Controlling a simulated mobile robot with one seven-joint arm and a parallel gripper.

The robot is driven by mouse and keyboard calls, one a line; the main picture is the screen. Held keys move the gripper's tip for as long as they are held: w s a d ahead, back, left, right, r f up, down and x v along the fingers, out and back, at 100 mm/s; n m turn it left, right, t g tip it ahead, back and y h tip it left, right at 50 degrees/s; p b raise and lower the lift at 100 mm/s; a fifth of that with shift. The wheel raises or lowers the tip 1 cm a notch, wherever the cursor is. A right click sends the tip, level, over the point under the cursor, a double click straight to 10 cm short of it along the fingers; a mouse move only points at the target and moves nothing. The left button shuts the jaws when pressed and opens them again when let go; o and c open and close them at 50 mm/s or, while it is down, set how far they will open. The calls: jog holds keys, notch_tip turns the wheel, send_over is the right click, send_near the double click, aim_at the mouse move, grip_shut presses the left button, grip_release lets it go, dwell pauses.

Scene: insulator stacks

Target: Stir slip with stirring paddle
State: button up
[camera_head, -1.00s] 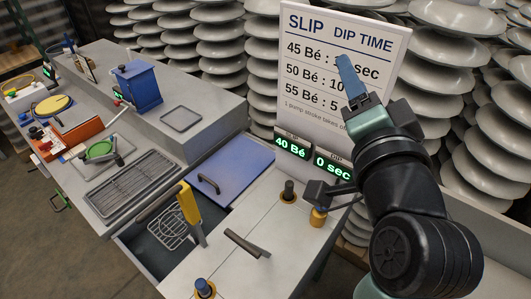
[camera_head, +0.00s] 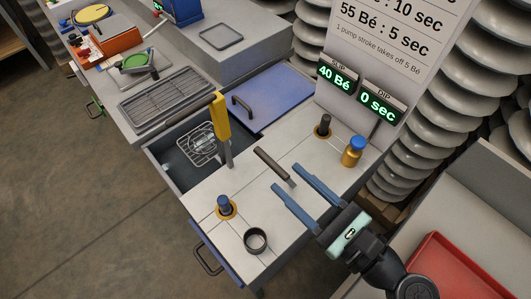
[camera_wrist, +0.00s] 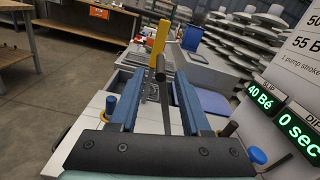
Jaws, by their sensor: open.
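My gripper (camera_head: 289,179) is open and empty above the white worktop (camera_head: 245,191), with two blue fingers. A dark bar-like handle (camera_head: 270,163) with a grey end lies in line with the fingertips. In the wrist view this handle (camera_wrist: 161,78) shows between the fingers, apart from them. A tool with a yellow handle and grey shaft (camera_head: 220,116) stands upright at the edge of an open bay (camera_head: 178,172). I cannot tell which of these two is the stirring paddle. A wire basket (camera_head: 200,146) sits in the bay. I cannot make out slip. The slip display (camera_head: 334,76) reads 40 Bé.
A blue lid (camera_head: 268,98) lies behind the bay. A gold bottle-like part with a blue cap (camera_head: 352,152), two knobs (camera_head: 323,127) (camera_head: 225,207) and a dark ring (camera_head: 256,240) stand on the worktop. A red tray (camera_head: 450,270) is at lower right.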

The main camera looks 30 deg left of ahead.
aim_at(265, 156)
jog(key=x, duration=0.7)
jog(key=shift+w+a, duration=0.1)
jog(key=shift+a, duration=0.15)
grip_shut()
jog(key=shift+f, duration=0.15)
dwell(0.9)
